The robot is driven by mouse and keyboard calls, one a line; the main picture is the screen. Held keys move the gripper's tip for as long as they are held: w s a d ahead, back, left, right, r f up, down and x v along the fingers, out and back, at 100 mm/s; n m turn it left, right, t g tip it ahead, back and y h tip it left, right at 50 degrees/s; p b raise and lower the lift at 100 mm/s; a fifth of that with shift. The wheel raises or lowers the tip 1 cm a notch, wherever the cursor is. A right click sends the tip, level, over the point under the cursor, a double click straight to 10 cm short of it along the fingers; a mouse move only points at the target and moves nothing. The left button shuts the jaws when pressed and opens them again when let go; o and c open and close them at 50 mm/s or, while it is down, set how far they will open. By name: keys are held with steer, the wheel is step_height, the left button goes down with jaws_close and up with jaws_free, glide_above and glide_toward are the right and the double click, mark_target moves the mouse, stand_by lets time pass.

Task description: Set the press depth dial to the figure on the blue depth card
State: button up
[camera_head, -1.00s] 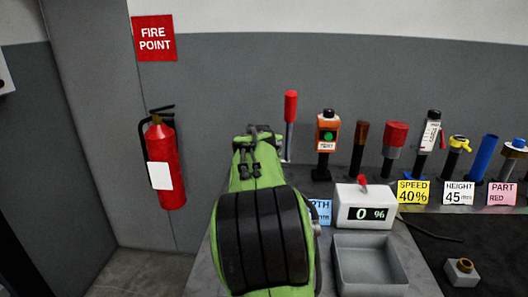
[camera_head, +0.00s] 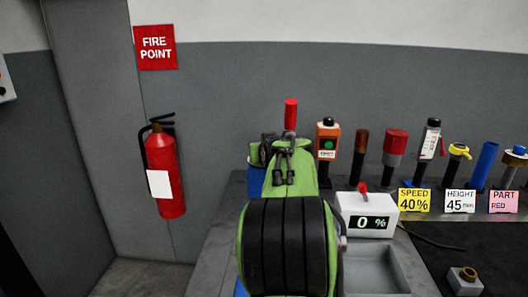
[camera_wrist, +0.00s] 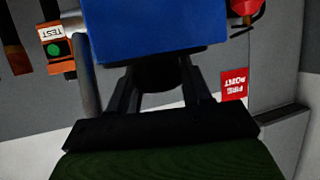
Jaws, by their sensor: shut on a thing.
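My gripper (camera_wrist: 158,88) shows in the wrist view, shut around a dark round piece (camera_wrist: 156,74) against a blue body (camera_wrist: 150,25). The dark piece looks like a knob, but no figures or marks on it can be read. Some blue also shows left of my green and black arm in the head view (camera_head: 256,180). My arm hides the gripper there. The blue depth card is hidden behind my arm now, and its figure cannot be read.
A white box (camera_head: 367,203) reads 0 % and has a red pointer on top. A grey tray (camera_head: 402,270) stands before it. Yellow SPEED 40% (camera_head: 414,200), white HEIGHT 45 (camera_head: 460,201) and pink PART RED (camera_head: 503,201) cards stand right. Several upright tools line the back.

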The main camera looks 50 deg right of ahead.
steer(key=o, duration=1)
steer(key=p+v, duration=0.1)
steer(key=v, duration=1.4)
steer(key=shift+s+a+r, duration=0.2)
steer(key=shift+s, duration=0.05)
steer(key=shift+a, duration=0.1)
